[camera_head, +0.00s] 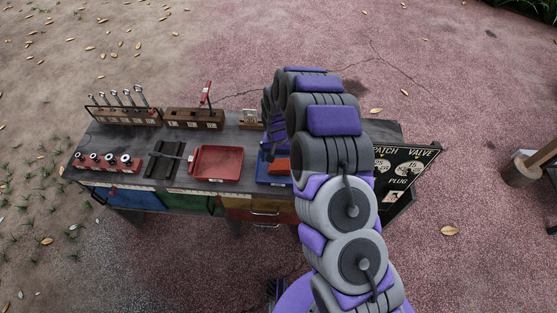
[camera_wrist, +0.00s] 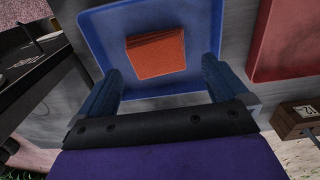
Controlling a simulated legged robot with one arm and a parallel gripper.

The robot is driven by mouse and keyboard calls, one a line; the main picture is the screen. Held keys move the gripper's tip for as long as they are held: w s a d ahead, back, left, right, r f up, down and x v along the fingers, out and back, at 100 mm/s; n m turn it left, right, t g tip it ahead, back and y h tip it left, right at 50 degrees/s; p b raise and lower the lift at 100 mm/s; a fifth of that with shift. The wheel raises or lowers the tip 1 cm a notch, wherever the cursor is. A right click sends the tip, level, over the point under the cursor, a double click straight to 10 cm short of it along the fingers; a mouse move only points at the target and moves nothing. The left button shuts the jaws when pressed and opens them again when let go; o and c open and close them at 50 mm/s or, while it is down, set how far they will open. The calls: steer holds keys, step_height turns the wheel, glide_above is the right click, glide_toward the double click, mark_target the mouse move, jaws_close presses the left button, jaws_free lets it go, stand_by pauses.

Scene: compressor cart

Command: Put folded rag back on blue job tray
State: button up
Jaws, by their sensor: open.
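The folded rag (camera_wrist: 156,54) is an orange-red square lying flat in the blue job tray (camera_wrist: 100,32), seen in the wrist view. In the head view the rag (camera_head: 280,166) shows as a small red patch and the tray (camera_head: 267,178) as a blue edge, both partly hidden by my arm. My gripper (camera_wrist: 162,88) is open and empty over the near side of the tray. Its two fingers stand apart to the left and right of the rag, just short of it, and nothing is between them. I cannot tell the exact height above the tray.
A red tray (camera_head: 217,163) lies to the left of the blue tray in the head view. A tool rack (camera_head: 124,114), a brown box (camera_head: 195,118) and a row of red-based items (camera_head: 109,161) stand further left.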

step_height(320, 180, up, 7)
steer(key=p, duration=0.1)
steer(key=shift+d+f, duration=0.2)
steer(key=shift+d, duration=0.15)
step_height(320, 180, up, 11)
glide_above(280, 165)
steer(key=s+d, duration=0.3)
steer(key=s, duration=0.3)
steer(key=s+d+r, duration=0.5)
steer(key=s+r, duration=0.3)
steer(key=s, duration=0.1)
steer(key=s+d+r, duration=0.2)
steer(key=s, duration=0.6)
steer(key=s+d+r+g, duration=0.1)
steer(key=s+d+r, duration=0.1)
steer(key=s, duration=0.6)
steer(key=s+d+r, duration=0.3)
steer(key=s+d, duration=0.1)
steer(key=s, duration=0.5)
steer(key=shift+g, duration=0.4)
steer(key=shift+n, duration=0.3)
